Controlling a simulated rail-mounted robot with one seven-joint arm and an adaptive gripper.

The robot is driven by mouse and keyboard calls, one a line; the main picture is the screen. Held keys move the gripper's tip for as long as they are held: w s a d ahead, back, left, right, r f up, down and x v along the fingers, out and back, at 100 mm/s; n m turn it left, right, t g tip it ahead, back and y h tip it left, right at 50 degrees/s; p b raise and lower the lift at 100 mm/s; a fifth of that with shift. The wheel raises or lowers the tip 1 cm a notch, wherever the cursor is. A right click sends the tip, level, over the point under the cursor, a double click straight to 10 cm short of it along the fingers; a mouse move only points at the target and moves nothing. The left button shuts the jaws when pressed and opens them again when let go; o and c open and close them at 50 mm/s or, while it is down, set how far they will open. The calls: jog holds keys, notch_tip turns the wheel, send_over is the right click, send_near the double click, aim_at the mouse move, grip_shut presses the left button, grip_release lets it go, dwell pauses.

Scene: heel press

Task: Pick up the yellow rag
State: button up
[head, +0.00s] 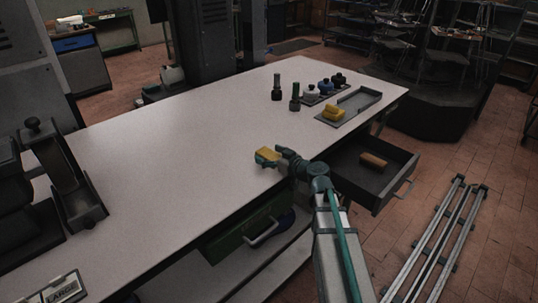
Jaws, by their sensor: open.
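A folded yellow cloth-like piece (334,113) lies on the flat grey tray on the far right part of the white table. A second, duller yellow piece (266,153) shows near the table's front edge, right at the end of my gripper (279,155). It has a teal part along its side. I cannot tell which of the two is the rag, or whether the nearer one sits between the fingers. My gripper is open, low over the table's front edge. My arm comes up from the bottom of the view; the fingers are small and partly hidden.
Dark bottles (295,98) and small jars (325,86) stand beside the grey tray (363,98). An open drawer (392,193) holding a brown block (373,160) juts out right of my arm. A black press (62,180) stands at left. The table's middle (180,140) is clear.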

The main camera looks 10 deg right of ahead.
jog(key=c, duration=1.1)
